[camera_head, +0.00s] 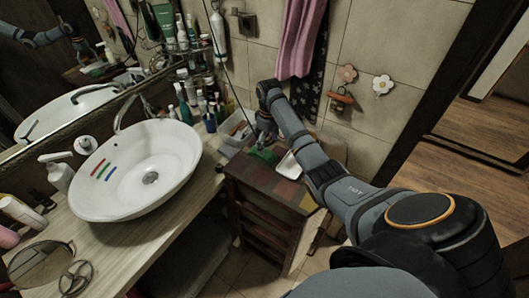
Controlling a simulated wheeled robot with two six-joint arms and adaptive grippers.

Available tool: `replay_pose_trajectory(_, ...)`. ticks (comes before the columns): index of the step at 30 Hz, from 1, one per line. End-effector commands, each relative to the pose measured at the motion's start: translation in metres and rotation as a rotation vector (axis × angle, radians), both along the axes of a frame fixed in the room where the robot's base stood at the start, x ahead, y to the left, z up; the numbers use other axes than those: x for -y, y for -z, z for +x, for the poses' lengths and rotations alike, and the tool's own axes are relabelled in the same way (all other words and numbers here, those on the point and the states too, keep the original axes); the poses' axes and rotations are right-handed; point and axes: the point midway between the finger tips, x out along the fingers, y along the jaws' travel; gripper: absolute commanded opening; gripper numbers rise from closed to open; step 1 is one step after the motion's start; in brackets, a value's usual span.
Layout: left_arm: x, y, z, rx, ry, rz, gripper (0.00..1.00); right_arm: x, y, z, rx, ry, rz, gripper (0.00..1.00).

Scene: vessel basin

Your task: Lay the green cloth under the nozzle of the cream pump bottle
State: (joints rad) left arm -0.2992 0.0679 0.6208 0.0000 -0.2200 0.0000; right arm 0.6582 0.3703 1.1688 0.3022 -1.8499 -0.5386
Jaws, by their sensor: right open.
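The green cloth (263,154) lies on top of the small dark wooden cabinet (262,185), right of the basin. My right gripper (264,138) reaches in from the right and points down at the cloth; it is open, and I cannot tell whether it touches the cloth. The gripper hides part of the cloth. The cream pump bottle (58,172) stands on the counter at the left, behind the basin's left side, its nozzle on top. My left gripper is not in view.
A white basin (150,185) with red, green and blue strips stands on the wooden counter (130,250). A white tray (289,166) lies beside the cloth. Several bottles (190,90) crowd the wall. Glasses (75,279) and a round mirror (40,266) lie front left.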

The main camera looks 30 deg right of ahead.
Motion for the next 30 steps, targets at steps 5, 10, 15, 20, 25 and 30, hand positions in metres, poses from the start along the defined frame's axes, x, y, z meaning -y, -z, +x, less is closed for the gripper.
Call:
replay_pose_trajectory(5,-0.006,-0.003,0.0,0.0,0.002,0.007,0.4,-0.001,0.006,0.0,0.0,0.0,0.0,0.77)
replay_pose_trajectory(10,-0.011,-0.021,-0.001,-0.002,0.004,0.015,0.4,-0.002,0.027,0.001,-0.005,0.002,0.001,0.77)
replay_pose_trajectory(15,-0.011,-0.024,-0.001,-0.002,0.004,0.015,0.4,-0.002,0.053,0.002,-0.001,0.0,0.001,0.77)
replay_pose_trajectory(20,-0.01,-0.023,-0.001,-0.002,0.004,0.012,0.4,-0.002,0.058,0.003,0.002,0.0,0.0,0.77)
replay_pose_trajectory(25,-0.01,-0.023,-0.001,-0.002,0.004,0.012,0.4,-0.002,0.058,0.002,0.001,0.0,-0.001,0.67)
replay_pose_trajectory(30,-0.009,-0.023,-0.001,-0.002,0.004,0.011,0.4,-0.002,0.057,0.002,0.001,0.001,-0.001,0.43)
